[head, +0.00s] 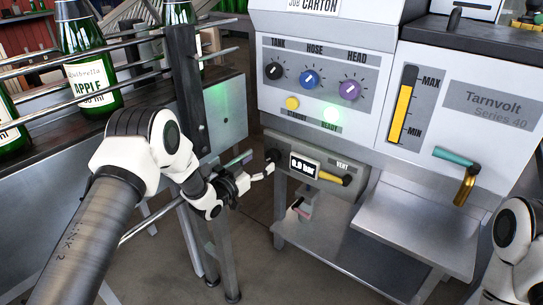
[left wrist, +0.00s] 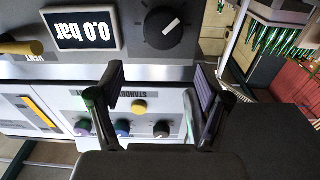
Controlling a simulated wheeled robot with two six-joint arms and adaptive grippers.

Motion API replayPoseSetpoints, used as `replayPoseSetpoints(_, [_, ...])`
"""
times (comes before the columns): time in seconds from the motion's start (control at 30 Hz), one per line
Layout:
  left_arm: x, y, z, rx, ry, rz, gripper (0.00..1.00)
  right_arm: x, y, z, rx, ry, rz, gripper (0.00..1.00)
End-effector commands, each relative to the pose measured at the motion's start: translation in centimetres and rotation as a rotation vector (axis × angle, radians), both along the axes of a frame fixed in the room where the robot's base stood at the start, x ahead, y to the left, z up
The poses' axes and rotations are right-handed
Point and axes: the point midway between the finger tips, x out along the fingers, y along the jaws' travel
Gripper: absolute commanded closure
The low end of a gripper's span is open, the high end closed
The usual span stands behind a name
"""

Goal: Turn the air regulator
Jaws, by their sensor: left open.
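The air regulator is a black round knob (head: 273,156) on the small grey panel below the main machine face. It also shows in the left wrist view (left wrist: 173,27), upside down there, with a white pointer mark. The display (left wrist: 79,31) beside it reads 0.0 bar; it also shows in the head view (head: 303,166). My left gripper (head: 257,167) is open and empty, just left of the knob. In the left wrist view its fingers (left wrist: 158,80) are spread, with the knob beyond them and apart from them. My right gripper is out of view.
A yellow vent lever (head: 334,178) sits right of the display. Above are the tank, hose (head: 309,79) and head knobs. A steel shelf (head: 420,230) juts out at the right. A conveyor with rails and green bottles (head: 85,75) stands at the left.

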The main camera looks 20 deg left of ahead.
Motion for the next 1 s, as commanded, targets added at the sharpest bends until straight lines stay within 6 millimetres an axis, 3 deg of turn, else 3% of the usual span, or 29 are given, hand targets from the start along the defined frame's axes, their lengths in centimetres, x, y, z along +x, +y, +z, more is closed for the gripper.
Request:
replayPoseSetpoints(0.03, [-0.5, 0.4, -1.1, -0.004, 0.026, 0.007, 0.23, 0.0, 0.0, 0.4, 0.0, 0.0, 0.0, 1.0])
replayPoseSetpoints(0.17, [0.2, 0.2, -2.0, -0.006, 0.034, 0.007, 0.23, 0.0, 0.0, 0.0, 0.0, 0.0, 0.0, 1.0])
replayPoseSetpoints(0.53, [6.2, -2.0, -2.0, -0.007, 0.033, 0.008, 0.23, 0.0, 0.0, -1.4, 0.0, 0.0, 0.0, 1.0])
replayPoseSetpoints(0.83, [6.8, -2.2, -1.8, -0.008, 0.036, 0.008, 0.23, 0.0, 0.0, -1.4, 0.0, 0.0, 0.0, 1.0])
replayPoseSetpoints(1.0, [6.8, -2.2, -1.8, -0.008, 0.036, 0.008, 0.83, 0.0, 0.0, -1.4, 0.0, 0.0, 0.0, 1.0])
